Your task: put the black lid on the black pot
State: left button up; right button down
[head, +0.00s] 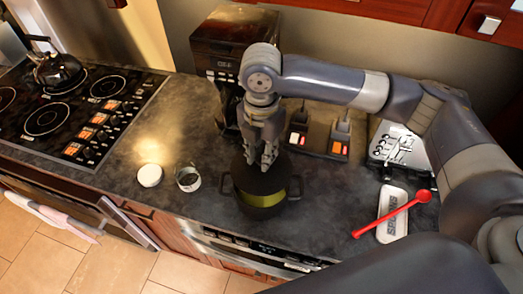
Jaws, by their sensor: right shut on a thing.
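The black pot (262,210) stands upright on the dark countertop near its front edge, with side handles and a yellow-green inside showing at the front and right. The black lid (250,180) is over the pot, set toward its back, so a strip of the inside shows below it. I cannot tell whether the lid touches the rim. My right gripper (268,158) points down from above and is shut on the lid at its top. The fingers hide the lid's knob. My left gripper is not in view.
A white round item (149,175) and a small glass jar (188,179) stand left of the pot. A coffee maker (222,50) and a power strip with plugs (320,140) are behind. A red spoon (390,214) lies across a white tray (391,232) at right. The stove (75,115) is far left.

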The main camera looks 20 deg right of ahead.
notch_tip(320, 180, down, 2)
jog(key=shift+f+b, duration=0.25)
jog(key=shift+b, duration=0.2)
jog(key=shift+f, duration=1.65)
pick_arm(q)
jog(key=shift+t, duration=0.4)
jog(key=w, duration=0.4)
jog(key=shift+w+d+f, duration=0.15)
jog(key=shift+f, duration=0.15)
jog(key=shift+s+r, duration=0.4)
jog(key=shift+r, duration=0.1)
pick_arm(e)
jog(key=shift+r, duration=0.1)
pick_arm(q)
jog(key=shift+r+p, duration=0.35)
jog(key=shift+p, duration=0.3)
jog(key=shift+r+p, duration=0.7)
pick_arm(e)
jog(key=shift+f, duration=0.55)
